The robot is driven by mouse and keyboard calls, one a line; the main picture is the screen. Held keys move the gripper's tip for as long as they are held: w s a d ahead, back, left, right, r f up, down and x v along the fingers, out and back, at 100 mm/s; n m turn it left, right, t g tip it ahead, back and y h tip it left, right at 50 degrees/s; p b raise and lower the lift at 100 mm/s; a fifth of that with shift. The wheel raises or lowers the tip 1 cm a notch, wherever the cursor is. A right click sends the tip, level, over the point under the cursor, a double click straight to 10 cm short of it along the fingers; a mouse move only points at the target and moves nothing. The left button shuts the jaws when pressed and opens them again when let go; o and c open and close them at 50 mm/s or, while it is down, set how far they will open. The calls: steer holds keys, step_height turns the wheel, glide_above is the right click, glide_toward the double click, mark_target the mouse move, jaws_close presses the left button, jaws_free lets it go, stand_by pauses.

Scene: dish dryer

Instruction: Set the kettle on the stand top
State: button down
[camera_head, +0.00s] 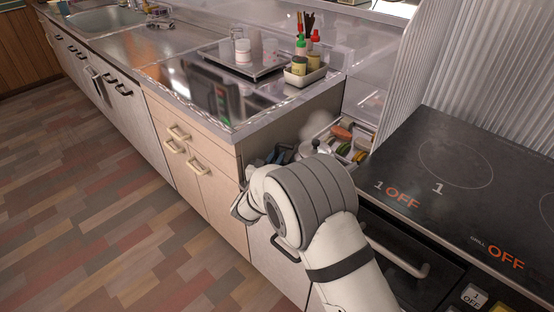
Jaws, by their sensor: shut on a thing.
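The kettle (314,147) shows only as a pale metal lid with a dark knob, just behind my arm's wrist. Its body, handle and spout are mostly hidden by my arm. My gripper (270,157) shows as dark parts beside the kettle's left side, partly covered by my white and grey arm. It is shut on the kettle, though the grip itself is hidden. A low grey-fronted unit (275,262) between the long counter and the cooktop may be the stand. Its top is mostly blocked, so I cannot tell whether the kettle touches it.
A rack of jars and small items (347,138) lies close behind the kettle. The counter end (285,112) rises on the left, and the black cooktop (440,165) is on the right. A caddy of sauce bottles (305,76) stands on the counter. The floor at left is clear.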

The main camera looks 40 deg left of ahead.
steer(key=shift+r, duration=0.2)
steer(key=c, duration=1.8)
jaws_free()
steer(key=shift+f, duration=0.2)
steer(key=o, duration=0.4)
steer(key=shift+c, duration=0.2)
steer(key=shift+r, duration=0.15)
steer(key=shift+s, duration=0.3)
steer(key=p+v, duration=0.1)
steer(key=v, duration=1)
steer(key=shift+s+d+p, duration=0.15)
steer(key=shift+d+p, duration=0.05)
steer(key=shift+p, duration=0.1)
